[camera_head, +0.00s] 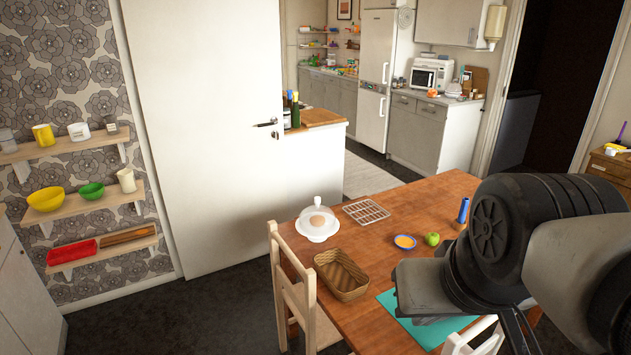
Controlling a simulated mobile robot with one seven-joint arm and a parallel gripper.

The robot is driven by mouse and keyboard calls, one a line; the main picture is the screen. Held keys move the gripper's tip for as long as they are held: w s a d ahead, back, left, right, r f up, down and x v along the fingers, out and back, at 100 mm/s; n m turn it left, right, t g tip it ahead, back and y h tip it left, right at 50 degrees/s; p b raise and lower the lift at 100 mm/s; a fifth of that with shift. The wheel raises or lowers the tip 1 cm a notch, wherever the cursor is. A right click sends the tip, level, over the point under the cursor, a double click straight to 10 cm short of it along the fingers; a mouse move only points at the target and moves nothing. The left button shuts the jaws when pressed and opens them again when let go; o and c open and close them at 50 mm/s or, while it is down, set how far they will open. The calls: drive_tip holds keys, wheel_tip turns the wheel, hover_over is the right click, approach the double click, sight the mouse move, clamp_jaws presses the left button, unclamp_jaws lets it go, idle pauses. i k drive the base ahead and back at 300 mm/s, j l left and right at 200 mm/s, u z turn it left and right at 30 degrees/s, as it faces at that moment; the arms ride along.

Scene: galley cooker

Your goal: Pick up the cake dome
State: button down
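The cake dome (317,212) is a clear cover with a small knob on top. It sits over a brownish round item on a white stand (318,235), at the far left corner of the wooden table. My arm fills the lower right of the view, over the right part of the table and well apart from the dome. The end of my arm, with part of my gripper (515,335), points down near the bottom edge. Its fingertips are not clearly seen, so I cannot tell whether it is open.
A wicker basket (341,276), a wire rack (366,211), an orange-filled blue-rimmed dish (405,242), a green apple (432,239) and a blue bottle (463,210) stand on the table (415,205). A white chair (292,290) stands at its left side. Dark floor left of it is clear.

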sight(317, 219)
drive_tip(key=i+j, duration=0.15)
drive_tip(key=j, duration=0.25)
drive_tip(key=i+j+z, duration=0.1)
drive_tip(key=j, duration=0.3)
drive_tip(key=i+j, duration=0.15)
drive_tip(key=j, duration=0.25)
drive_tip(key=i+j+z, duration=0.1)
drive_tip(key=j, duration=0.3)
drive_tip(key=i+j, duration=0.15)
drive_tip(key=j, duration=0.3)
drive_tip(key=i+j+z, duration=0.25)
drive_tip(key=i+j, duration=0.15)
drive_tip(key=j, duration=0.25)
drive_tip(key=i+j+z, duration=0.1)
drive_tip(key=j, duration=0.3)
drive_tip(key=i+j+z, duration=0.2)
drive_tip(key=i+j, duration=0.5)
drive_tip(key=i, duration=0.15)
